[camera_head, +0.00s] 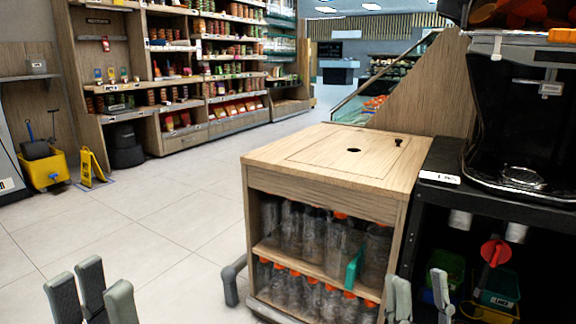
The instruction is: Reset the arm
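My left gripper (92,297) is at the bottom left of the head view, with its grey fingers spread and pointing up. Nothing shows between them, and the floor lies behind. My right gripper (420,297) is at the bottom, right of centre, in front of the wooden cabinet and the black stand. Its two fingertips are apart with nothing between them. Both arms are mostly below the picture edge. The black orange juicer (518,130) stands at the right, with oranges (530,12) at its top.
A wooden cabinet (300,160) with a round hole in its top holds clear bottles with orange caps (312,235). The juicer's black stand (440,200) adjoins it, with coloured bins (497,285) below. Stocked shelves (180,80) and a yellow floor sign (92,167) are further back. Open floor lies left.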

